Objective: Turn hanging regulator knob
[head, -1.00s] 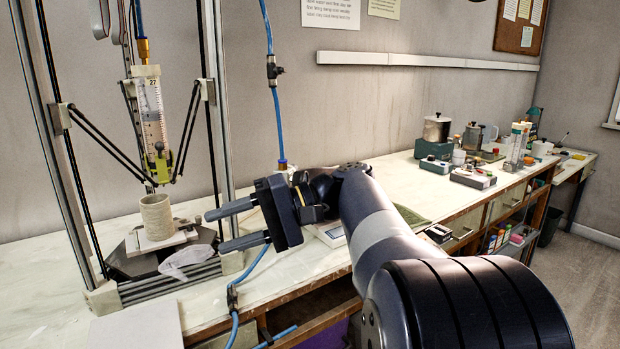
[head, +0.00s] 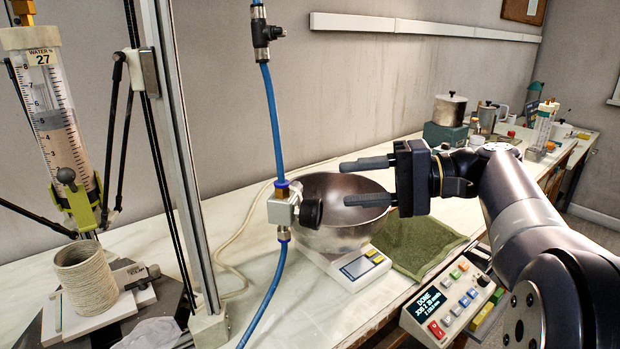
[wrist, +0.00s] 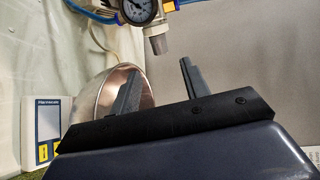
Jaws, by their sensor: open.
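The regulator (head: 283,211) is a silver block hanging on a blue air hose, with a round black knob (head: 311,212) facing right. The fingers look slightly higher than the knob in the head view, and a gap remains.
A steel bowl (head: 335,236) sits on a scale (head: 352,268) below my fingers. A green cloth (head: 420,247) and control box (head: 450,305) lie to the right. The delta printer's post (head: 185,160) and clay cylinder (head: 84,280) stand left.

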